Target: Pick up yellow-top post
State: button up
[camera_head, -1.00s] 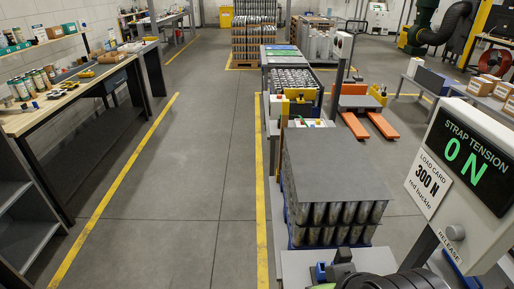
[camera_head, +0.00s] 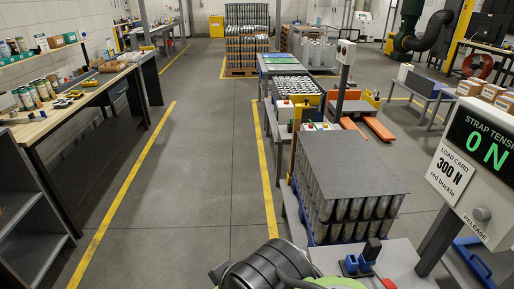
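A slim post with a yellow upper part (camera_head: 297,118) stands at the near left corner of the line of tables, just behind the grey-topped stack of cans. Its lower part is brownish and thin. Whether this is the yellow-top post of the task I cannot tell for sure. Black ridged and green parts, seemingly of my arm, show at the bottom edge, well in front of the post. My gripper's fingers are not in view.
A can stack with a grey top sheet (camera_head: 350,163) stands right of centre. A strap tension display (camera_head: 480,165) reads 0 N at right. A blue and black device (camera_head: 358,263) sits before the stack. The grey floor aisle (camera_head: 195,180) is clear; a workbench (camera_head: 75,105) stands left.

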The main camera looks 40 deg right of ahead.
aim_at(298, 108)
jog(key=i+j+z, duration=0.2)
jog(key=i, duration=0.35)
jog(key=i+j+z, duration=0.25)
jog(key=i, duration=0.3)
jog(key=i+l+z, duration=0.25)
jog(key=i+z, duration=0.2)
jog(key=i, duration=0.35)
jog(key=i+z, duration=0.45)
jog(key=i, duration=0.4)
jog(key=i+l+u, duration=0.6)
jog(key=i, duration=0.2)
jog(key=l+u, duration=0.25)
jog(key=i+l, duration=0.05)
